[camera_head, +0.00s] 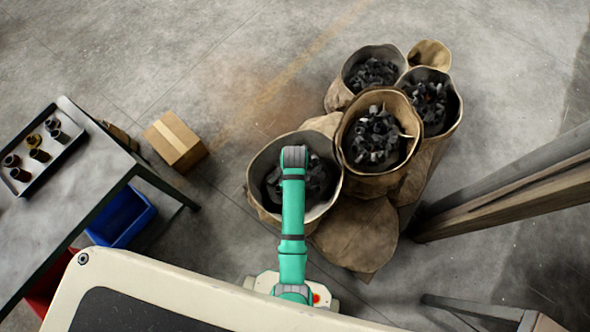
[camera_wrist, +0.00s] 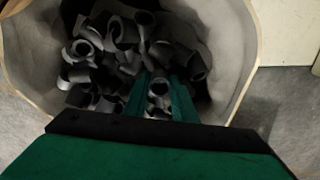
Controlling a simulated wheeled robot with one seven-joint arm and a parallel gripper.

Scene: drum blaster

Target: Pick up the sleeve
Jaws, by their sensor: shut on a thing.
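My gripper (camera_wrist: 159,97) is inside an open sack (camera_wrist: 232,45) in the wrist view. Its two green fingers are shut on a grey sleeve (camera_wrist: 158,88), a short hollow tube whose open end faces the camera. Several other dark grey sleeves (camera_wrist: 90,40) lie jumbled around and under it in the sack. In the head view, my green arm reaches over the rim of the nearest sack (camera_head: 258,190), and my gripper is hidden there behind the arm.
Other sacks (camera_head: 343,140) with dark pieces stand close behind and to the right. A table (camera_head: 85,185) at the left holds a black tray (camera_head: 72,148) with several small cylinders. A cardboard box (camera_head: 175,142) sits on the floor. A post (camera_head: 500,200) stands at right.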

